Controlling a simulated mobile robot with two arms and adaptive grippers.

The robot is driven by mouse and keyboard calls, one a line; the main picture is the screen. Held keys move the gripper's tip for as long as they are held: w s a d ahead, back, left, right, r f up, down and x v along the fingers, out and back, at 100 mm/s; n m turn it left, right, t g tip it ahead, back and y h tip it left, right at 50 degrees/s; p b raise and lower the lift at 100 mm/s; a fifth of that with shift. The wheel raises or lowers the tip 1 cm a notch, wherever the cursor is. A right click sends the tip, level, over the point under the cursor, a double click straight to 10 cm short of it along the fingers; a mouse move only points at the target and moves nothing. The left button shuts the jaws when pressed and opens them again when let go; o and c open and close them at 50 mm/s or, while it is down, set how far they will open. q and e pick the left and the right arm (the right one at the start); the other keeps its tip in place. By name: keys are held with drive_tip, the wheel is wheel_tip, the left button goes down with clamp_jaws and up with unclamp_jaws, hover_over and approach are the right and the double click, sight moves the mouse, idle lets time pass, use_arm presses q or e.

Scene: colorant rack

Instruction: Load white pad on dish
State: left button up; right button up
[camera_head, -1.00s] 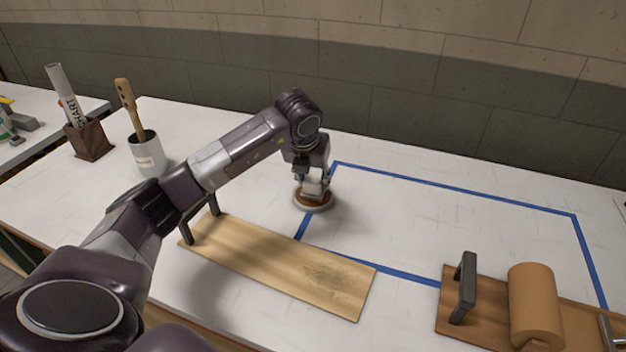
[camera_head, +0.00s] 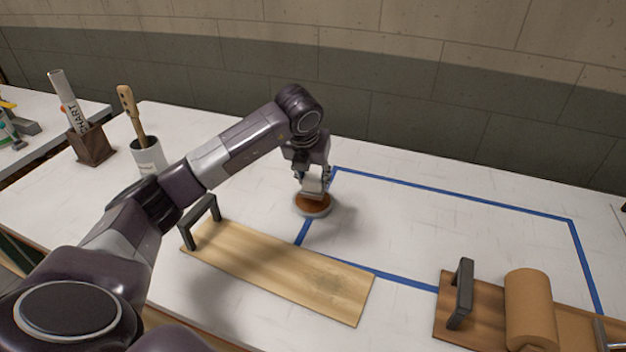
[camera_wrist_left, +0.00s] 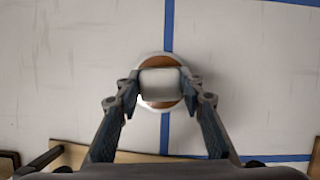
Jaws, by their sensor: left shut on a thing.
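In the left wrist view the fingers (camera_wrist_left: 158,88) are shut on the white pad (camera_wrist_left: 159,76), a pale block. The pad covers the middle of the dish (camera_wrist_left: 163,58), and brown shows on either side of it. I cannot tell whether the pad touches the dish. My right gripper is not in view.
A wooden board (camera_head: 290,270) with a dark handle lies in front of the dish. At the right is another board (camera_head: 485,320) with a handle and a brown roll (camera_head: 530,305). A white cup (camera_head: 150,158) and a brown holder (camera_head: 92,148) stand at the left. The blue-taped area (camera_head: 450,230) is mostly clear.

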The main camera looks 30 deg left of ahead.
sight(315, 173)
use_arm(q)
drive_tip(key=shift+r+p, duration=1.1)
drive_tip(key=shift+r, duration=1)
